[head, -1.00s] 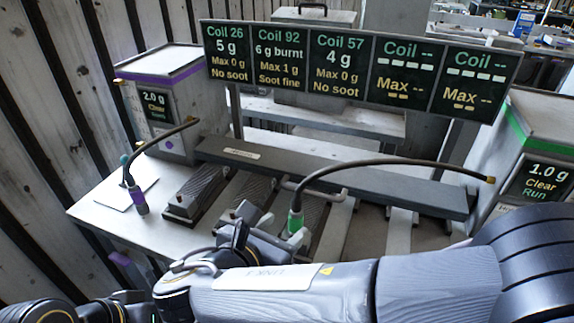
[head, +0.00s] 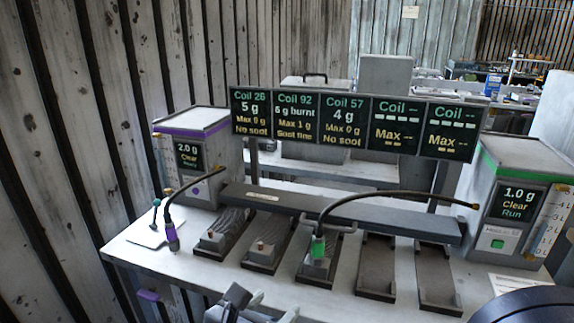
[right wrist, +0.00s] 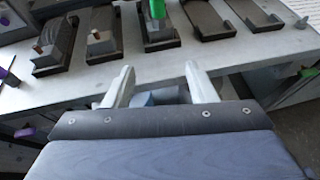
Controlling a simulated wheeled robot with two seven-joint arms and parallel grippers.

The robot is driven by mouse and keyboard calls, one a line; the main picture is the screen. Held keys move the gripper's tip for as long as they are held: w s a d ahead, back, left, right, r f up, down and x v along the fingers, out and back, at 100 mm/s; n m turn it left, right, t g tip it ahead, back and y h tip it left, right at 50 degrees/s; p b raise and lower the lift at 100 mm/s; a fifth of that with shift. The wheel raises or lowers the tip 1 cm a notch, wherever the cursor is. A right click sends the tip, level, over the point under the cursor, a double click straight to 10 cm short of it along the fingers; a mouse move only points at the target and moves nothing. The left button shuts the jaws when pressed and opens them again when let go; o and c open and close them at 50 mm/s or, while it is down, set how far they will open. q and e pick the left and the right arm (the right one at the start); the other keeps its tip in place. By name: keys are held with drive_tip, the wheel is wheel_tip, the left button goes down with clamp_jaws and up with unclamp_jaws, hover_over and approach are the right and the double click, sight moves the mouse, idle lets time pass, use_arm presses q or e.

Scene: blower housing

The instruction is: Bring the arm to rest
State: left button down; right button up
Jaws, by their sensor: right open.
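My right gripper (head: 250,303) shows at the bottom of the head view, in front of the bench's front edge. In the right wrist view its two pale fingers (right wrist: 160,88) stand apart with nothing between them. They point at the bench (right wrist: 150,75), clear of the parts on it. The dark end of one of my arm links shows at the bottom right of the head view. My left gripper is not in view.
Several dark trays (head: 377,268) line the bench (head: 215,272); three hold coil blocks. A green-handled nozzle (head: 318,246) stands at the third tray, a purple-handled one (head: 171,238) at left. Dispensers with purple (head: 195,150) and green (head: 515,190) trim flank the display board (head: 345,118).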

drive_tip(key=s+d+f+m+g+y+p, duration=0.25)
drive_tip(key=d+m+g, duration=0.75)
drive_tip(key=d, duration=0.8)
drive_tip(key=s+d+m+t+y+p, duration=0.3)
drive_tip(key=s+m+y, duration=0.4)
drive_tip(key=m, duration=1.5)
drive_tip(key=s+d+p, duration=0.1)
drive_tip(key=s+d, duration=0.1)
drive_tip(key=s, duration=0.1)
drive_tip(key=shift+d+r+t, duration=0.15)
drive_tip(key=shift+r+t, duration=0.15)
